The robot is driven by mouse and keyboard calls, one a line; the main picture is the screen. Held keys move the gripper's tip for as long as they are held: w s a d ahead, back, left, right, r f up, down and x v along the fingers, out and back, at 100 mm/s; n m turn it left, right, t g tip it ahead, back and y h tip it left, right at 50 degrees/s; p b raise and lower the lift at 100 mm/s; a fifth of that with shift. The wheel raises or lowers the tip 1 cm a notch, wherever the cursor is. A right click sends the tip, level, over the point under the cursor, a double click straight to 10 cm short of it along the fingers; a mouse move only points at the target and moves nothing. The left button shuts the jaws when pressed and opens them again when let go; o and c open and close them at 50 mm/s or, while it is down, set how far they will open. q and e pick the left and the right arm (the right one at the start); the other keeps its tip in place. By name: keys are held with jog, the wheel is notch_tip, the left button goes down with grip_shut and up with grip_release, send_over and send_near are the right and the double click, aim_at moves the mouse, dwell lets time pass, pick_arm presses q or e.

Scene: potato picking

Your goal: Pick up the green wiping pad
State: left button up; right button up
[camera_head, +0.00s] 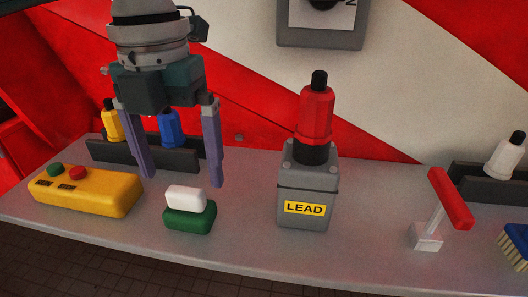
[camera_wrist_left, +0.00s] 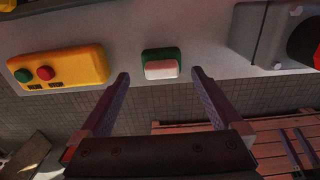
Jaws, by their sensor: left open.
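The green wiping pad (camera_head: 188,219) lies on the grey table near its front edge, with a white block-shaped part on top. In the left wrist view the green pad (camera_wrist_left: 153,54) shows ahead of the fingers, its white part turned toward them. My left gripper (camera_head: 182,182) is open and empty, fingers pointing down. It hovers above and seemingly a little behind the pad, with no contact visible. In the left wrist view the pad lies between the lines of my left gripper's two fingertips (camera_wrist_left: 160,73).
A yellow button box (camera_head: 100,193) stands left of the pad. A grey LEAD box (camera_head: 305,185) with a red-topped part stands to the right. A dark rack (camera_head: 180,160) with yellow and blue bottles is behind. A red-handled lever (camera_head: 450,198) and a brush (camera_head: 515,243) are far right.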

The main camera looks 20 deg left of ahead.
aim_at(184, 190)
pick_arm(q)
jog(key=f, duration=0.6)
jog(key=shift+s+d+f, duration=0.15)
jog(key=shift+s+f, duration=0.1)
jog(key=c, duration=1.2)
